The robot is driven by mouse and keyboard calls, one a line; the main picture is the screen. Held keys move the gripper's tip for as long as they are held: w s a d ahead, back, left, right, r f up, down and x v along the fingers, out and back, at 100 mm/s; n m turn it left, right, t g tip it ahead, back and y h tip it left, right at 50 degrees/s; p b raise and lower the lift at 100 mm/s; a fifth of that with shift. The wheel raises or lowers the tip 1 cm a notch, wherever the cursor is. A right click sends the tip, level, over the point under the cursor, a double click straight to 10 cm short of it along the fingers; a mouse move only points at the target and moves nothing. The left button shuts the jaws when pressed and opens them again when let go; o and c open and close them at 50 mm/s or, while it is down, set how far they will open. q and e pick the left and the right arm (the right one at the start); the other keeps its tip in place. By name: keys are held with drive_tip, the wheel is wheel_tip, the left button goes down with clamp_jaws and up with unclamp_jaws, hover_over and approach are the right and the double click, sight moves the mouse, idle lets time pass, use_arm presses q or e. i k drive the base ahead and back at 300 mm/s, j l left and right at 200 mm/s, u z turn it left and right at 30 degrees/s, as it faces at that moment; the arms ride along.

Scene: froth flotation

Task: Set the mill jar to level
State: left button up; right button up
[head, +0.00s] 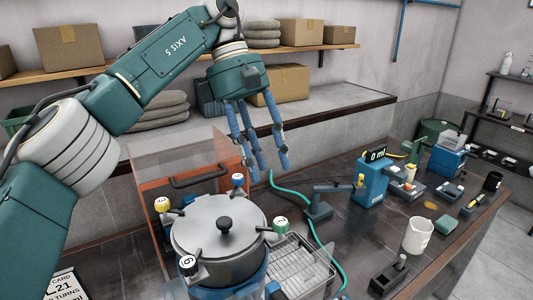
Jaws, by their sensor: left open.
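The mill jar (222,241) is a grey metal pot with a flat lid and a black centre knob (225,223), at the lower middle of the head view. Around its rim are a yellow knob (162,204), a blue knob (237,180), a green knob (281,225) and a white knob (188,265) with dark marks. I cannot tell whether the jar is exactly level. My left gripper (268,164) hangs with its blue fingers pointing down, open and empty, behind and above the jar and apart from it. My right gripper is not in view.
An orange frame with a clear panel (180,160) stands behind the jar. A wire rack (300,265) sits beside it. To the right are a blue device with a display (372,180), a white beaker (418,235) and a black block (387,278). A green hose crosses the table.

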sight(214, 280)
drive_tip(key=k+l, duration=0.1)
drive_tip(key=k, duration=1.4)
